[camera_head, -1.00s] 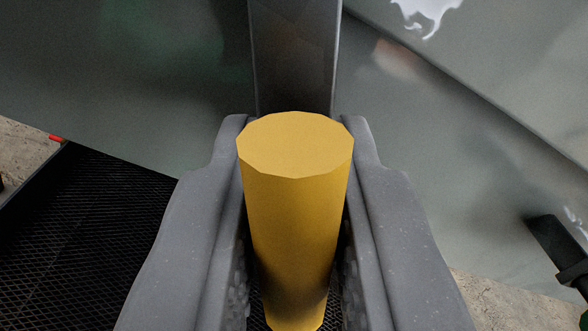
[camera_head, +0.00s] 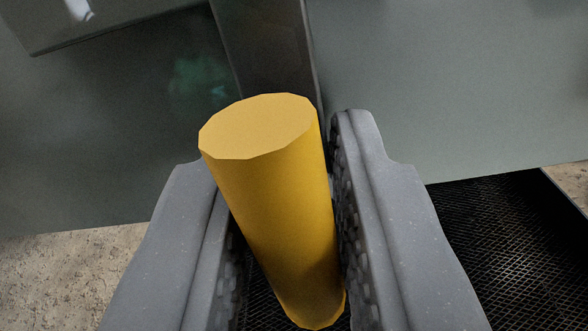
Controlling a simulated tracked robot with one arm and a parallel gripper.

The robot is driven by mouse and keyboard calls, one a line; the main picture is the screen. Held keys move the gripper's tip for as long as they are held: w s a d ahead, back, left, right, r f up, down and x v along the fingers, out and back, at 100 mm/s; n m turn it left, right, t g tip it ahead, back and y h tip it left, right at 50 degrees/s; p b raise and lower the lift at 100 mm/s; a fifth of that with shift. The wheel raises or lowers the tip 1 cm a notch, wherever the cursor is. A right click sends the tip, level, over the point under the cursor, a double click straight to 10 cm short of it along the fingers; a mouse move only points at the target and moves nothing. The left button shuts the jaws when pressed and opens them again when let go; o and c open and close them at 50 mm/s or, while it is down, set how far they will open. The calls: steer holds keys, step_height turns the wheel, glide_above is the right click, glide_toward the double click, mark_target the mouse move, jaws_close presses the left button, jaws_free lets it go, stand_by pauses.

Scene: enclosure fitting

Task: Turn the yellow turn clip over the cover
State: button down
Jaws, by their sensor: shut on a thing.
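The yellow turn clip (camera_head: 275,200) shows as a many-sided yellow post between the two grey fingers of my gripper (camera_head: 275,170). My gripper is shut on it. The post leans in the picture, its flat end up and to the left, and a narrow dark gap shows beside the right finger near the top. A dark grey bar (camera_head: 268,50) runs up from behind the post. A grey-green panel (camera_head: 450,90) fills the back on both sides; I cannot tell whether it is the cover.
A black mesh surface (camera_head: 510,240) with a raised edge lies at the lower right. Rough pale ground (camera_head: 70,275) shows at the lower left. A lighter plate edge (camera_head: 110,25) crosses the top left corner.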

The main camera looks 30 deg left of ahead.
stand_by(0.4)
steer(key=c, duration=1.4)
jaws_free()
steer(key=shift+o, duration=0.2)
steer(key=b+v, duration=0.8)
steer(key=v, duration=0.5)
steer(key=shift+s, duration=0.25)
steer(key=shift+s+d, duration=0.1)
steer(key=shift+d, duration=0.05)
